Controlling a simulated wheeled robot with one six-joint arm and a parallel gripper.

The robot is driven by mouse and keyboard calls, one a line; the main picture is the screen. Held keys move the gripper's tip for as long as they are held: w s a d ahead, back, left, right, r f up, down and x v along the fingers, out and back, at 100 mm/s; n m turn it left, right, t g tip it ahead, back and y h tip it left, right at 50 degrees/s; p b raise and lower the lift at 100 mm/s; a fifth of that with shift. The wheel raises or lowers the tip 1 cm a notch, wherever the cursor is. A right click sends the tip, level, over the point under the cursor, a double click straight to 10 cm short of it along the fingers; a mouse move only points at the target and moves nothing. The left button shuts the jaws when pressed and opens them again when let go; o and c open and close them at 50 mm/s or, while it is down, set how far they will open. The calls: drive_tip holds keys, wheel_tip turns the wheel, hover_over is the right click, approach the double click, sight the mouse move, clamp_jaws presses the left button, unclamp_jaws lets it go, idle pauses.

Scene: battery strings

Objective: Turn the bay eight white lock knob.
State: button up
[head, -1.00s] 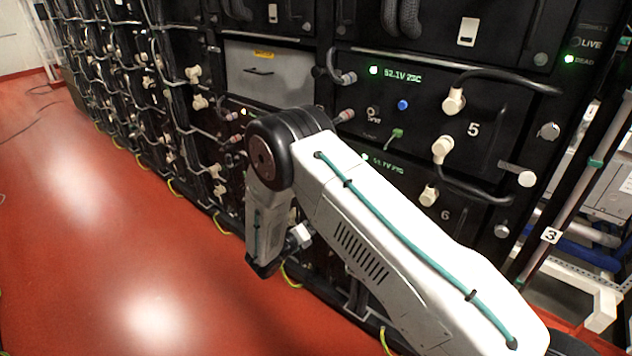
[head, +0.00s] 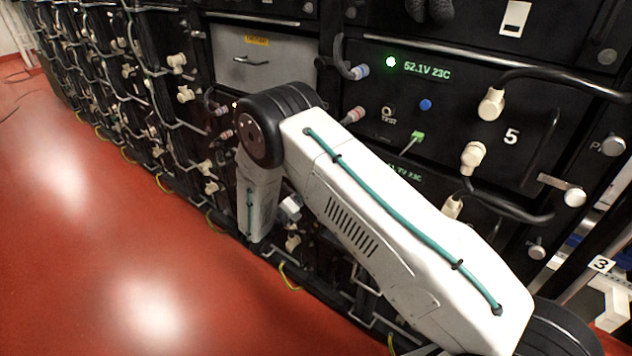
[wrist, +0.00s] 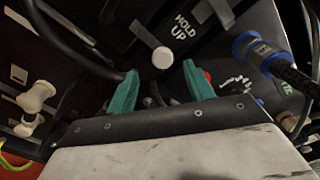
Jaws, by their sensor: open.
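In the wrist view a round white knob (wrist: 163,57) sits at the end of a pale flat bar on a black panel, under a "HOLD UP" label (wrist: 186,25). My gripper (wrist: 161,72) is open, its two teal fingers pointing at the panel. The knob appears between and just beyond the fingertips; I cannot tell how far. No bay number is readable there, so I cannot confirm this is bay eight. In the head view my arm hides the lower bays, and my fingers are not visible. A similar white knob (head: 575,197) shows at bay 5.
In the wrist view a blue connector (wrist: 257,50) with a black cable is at the right, and cream connectors (wrist: 34,96) and a black cable are at the left. A grey drawer front (head: 262,65) stands left of bay 5.

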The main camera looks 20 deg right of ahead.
drive_tip(key=x, duration=0.7)
drive_tip(key=shift+s+d, duration=0.15)
drive_tip(key=shift+d, duration=0.1)
drive_tip(key=shift+c, duration=0.3)
drive_tip(key=c, duration=0.9)
